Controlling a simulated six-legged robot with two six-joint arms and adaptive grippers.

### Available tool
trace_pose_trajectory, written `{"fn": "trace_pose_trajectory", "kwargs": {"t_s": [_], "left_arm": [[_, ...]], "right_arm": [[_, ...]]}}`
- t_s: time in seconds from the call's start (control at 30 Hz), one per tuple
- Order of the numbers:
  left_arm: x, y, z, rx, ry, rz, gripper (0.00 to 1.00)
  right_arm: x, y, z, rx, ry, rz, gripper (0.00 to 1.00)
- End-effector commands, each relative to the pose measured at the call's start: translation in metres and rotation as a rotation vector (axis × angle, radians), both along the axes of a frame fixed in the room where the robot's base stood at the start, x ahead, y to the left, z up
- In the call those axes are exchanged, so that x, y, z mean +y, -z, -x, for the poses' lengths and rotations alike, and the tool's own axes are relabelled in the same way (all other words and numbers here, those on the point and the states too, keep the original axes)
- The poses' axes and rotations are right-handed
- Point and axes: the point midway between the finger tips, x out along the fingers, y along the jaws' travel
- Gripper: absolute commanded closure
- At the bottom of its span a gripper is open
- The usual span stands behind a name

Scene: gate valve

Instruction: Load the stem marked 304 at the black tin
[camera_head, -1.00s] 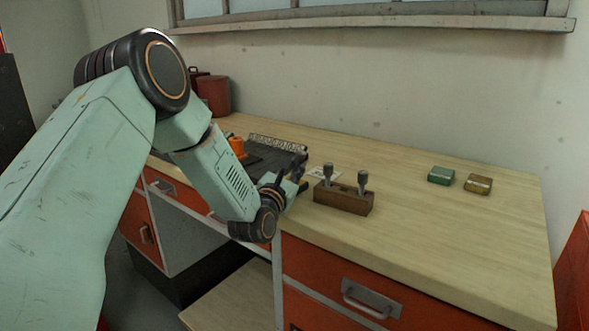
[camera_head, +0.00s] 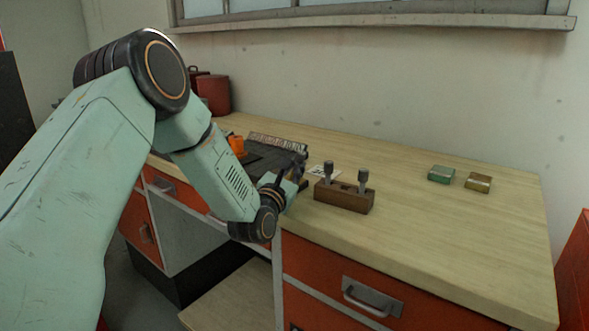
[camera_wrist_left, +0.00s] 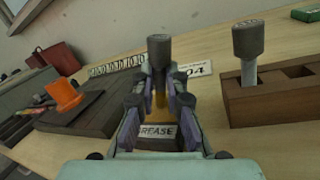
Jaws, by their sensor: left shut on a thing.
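My left gripper (camera_head: 297,172) is shut on a stem (camera_wrist_left: 160,48) with a grey knurled knob. The stem stands upright between the fingers in the left wrist view; its lower shaft is mostly hidden. A dark container with a label reading GREASE (camera_wrist_left: 157,132) shows between and just beyond the fingers. Amber colour shows above the label; I cannot tell whether the stem touches it. A white card (camera_wrist_left: 195,69) ending in "04" lies behind the gripper, its first digit hidden. My right gripper is not in view.
A green tin (camera_head: 441,174) and a brownish tin (camera_head: 478,182) stand farther right. A dark tray (camera_wrist_left: 85,113) with an orange object (camera_wrist_left: 64,93) lies left.

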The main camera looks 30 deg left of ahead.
Motion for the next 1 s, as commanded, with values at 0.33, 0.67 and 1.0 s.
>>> {"fn": "trace_pose_trajectory", "kwargs": {"t_s": [0.33, 0.67, 1.0], "left_arm": [[0.000, -0.008, 0.000, 0.002, 0.000, 0.001, 1.00], [0.000, -0.032, 0.000, 0.000, 0.000, 0.001, 1.00], [0.000, -0.055, 0.000, 0.000, 0.000, 0.001, 1.00]], "right_arm": [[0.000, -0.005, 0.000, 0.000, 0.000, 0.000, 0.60], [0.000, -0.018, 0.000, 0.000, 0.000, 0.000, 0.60], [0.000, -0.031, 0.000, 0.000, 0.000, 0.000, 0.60]]}}
